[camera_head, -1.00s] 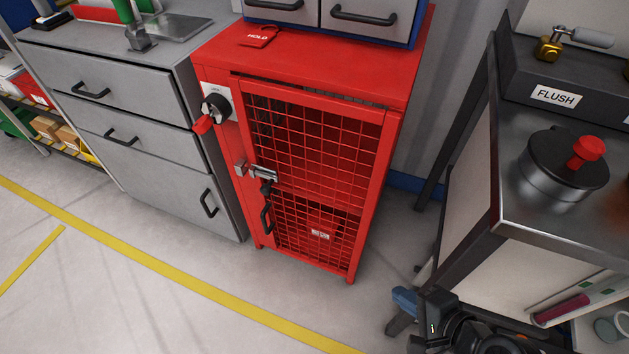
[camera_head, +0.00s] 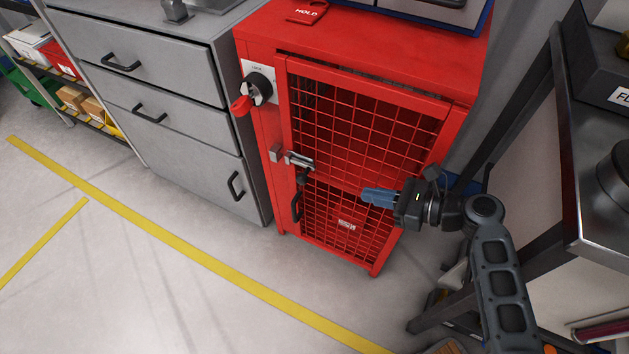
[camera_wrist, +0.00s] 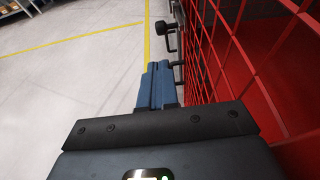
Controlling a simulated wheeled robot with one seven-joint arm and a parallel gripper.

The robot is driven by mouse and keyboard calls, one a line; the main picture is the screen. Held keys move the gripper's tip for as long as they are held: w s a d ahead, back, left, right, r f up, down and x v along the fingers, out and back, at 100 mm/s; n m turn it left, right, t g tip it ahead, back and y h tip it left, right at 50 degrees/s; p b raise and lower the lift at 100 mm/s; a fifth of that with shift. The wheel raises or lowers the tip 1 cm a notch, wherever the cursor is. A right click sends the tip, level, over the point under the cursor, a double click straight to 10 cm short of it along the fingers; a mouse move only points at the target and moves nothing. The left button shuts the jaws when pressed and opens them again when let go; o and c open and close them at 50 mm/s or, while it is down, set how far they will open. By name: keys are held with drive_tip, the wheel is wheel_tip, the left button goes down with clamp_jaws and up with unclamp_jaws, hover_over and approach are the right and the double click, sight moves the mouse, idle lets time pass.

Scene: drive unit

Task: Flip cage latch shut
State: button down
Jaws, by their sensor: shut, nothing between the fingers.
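The red cage (camera_head: 360,135) has a mesh door that looks closed or nearly so. Its silver latch (camera_head: 299,161) is on the left edge of the door, beside a metal catch block (camera_head: 276,153) on the frame. A black door handle (camera_head: 297,205) hangs below the latch. My gripper (camera_head: 366,197), with blue fingers, is shut and empty in front of the mesh, to the right of the latch and apart from it. In the wrist view the blue fingers (camera_wrist: 155,85) point along the mesh toward dark hardware (camera_wrist: 166,35) on the door edge.
Grey drawers (camera_head: 150,90) stand to the left. A steel-topped bench (camera_head: 610,190) stands close on the right. The floor in front, with yellow lines (camera_head: 200,253), is clear.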

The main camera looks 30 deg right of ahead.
drive_tip(key=shift+w+r, duration=0.1)
idle(0.3)
drive_tip(key=b, duration=0.2)
approach(301, 176)
drive_tip(key=w+a+f, duration=0.3)
drive_tip(key=w, duration=0.1)
drive_tip(key=shift+f, duration=0.2)
drive_tip(key=shift+w, duration=0.1)
drive_tip(key=shift+w+a+r, duration=0.1)
drive_tip(key=shift+w+a, duration=0.55)
drive_tip(key=shift+w, duration=0.25)
drive_tip(key=shift+w+a, duration=0.65)
drive_tip(key=shift+w, duration=0.25)
drive_tip(key=shift+r+p, duration=0.1)
drive_tip(key=shift+p, duration=0.2)
